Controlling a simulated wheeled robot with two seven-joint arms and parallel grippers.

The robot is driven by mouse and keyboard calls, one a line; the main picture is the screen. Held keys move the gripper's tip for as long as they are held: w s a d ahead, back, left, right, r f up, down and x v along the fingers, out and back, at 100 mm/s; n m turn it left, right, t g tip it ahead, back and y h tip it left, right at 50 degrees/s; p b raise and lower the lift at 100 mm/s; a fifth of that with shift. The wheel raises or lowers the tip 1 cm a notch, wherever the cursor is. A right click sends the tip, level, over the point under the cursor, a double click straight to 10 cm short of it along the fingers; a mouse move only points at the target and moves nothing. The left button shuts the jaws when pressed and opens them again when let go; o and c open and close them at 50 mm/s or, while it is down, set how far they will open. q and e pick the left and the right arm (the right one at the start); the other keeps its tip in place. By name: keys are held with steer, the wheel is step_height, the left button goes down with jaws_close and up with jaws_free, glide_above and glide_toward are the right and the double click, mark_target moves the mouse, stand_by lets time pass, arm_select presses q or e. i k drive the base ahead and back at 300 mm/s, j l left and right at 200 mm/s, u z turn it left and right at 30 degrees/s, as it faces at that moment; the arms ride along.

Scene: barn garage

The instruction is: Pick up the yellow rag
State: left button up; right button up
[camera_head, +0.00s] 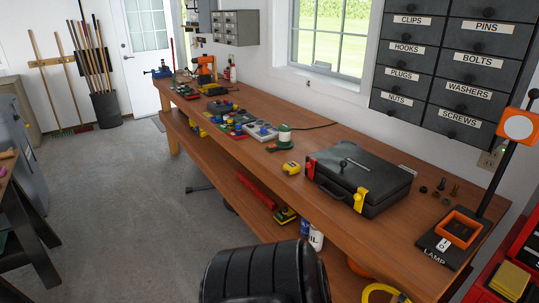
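A yellow, folded-looking block (510,281) lies at the bottom right, in or on a red toolbox (478,292). It may be the yellow rag, but I cannot tell for sure at this size. Neither of my grippers can be made out in the head view, so nothing is seen touching it.
A long wooden workbench (335,145) runs along the wall. It carries a black case (365,172) with red and yellow latches, a small yellow tape measure (291,168) and a lamp (462,228). A dark ribbed shape fills the bottom centre. The concrete floor (130,200) left is clear.

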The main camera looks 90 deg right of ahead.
mark_target(510, 281)
steer(key=z, duration=4.55)
